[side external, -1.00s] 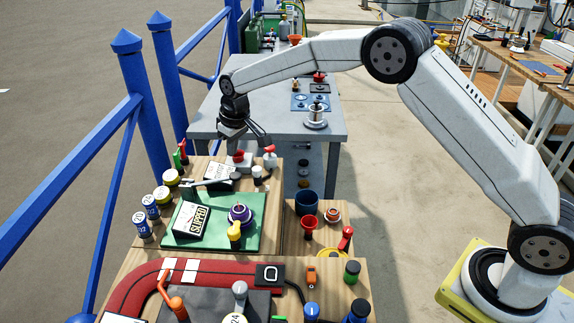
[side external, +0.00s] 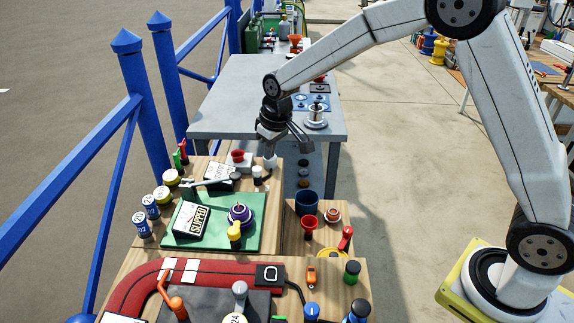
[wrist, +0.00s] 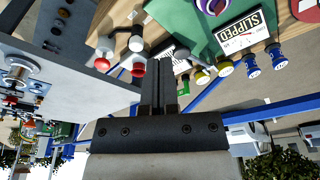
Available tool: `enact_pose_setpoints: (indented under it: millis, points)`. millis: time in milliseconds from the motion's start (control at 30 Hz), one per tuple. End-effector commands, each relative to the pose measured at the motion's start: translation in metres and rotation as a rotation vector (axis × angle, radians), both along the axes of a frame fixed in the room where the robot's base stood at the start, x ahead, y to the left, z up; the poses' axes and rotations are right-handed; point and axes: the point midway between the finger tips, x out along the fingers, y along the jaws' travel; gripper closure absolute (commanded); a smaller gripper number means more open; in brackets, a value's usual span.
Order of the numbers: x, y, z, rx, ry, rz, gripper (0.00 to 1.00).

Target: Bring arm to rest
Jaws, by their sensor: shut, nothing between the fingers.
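My gripper (side external: 281,143) hangs at the end of my raised arm, above the gap between the wooden cockpit console (side external: 272,207) and the grey table (side external: 232,85) behind it. In the wrist view, its two dark fingers (wrist: 158,72) lie together, shut with nothing between them. The fingers point toward the console, where a red knob (wrist: 138,68) and a white-topped knob (wrist: 136,43) show close beside them. In the side view, the red knob (side external: 238,156) sits on the console's back edge, left of the gripper. Whether the fingertips touch anything is hidden.
A green board (side external: 257,205) with a SLIPPED card (side external: 195,220) and a purple winch (side external: 240,213) lies on the console. A dark blue cup (side external: 306,202) stands at its right. Blue railing (side external: 145,90) runs along the left.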

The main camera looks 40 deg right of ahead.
Motion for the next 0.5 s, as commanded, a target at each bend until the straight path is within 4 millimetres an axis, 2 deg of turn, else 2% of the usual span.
enact_pose_setpoints:
  millis: [500]
  points:
    - [-0.124,-0.038,-0.001,0.001,-0.012,-0.095,1.00]
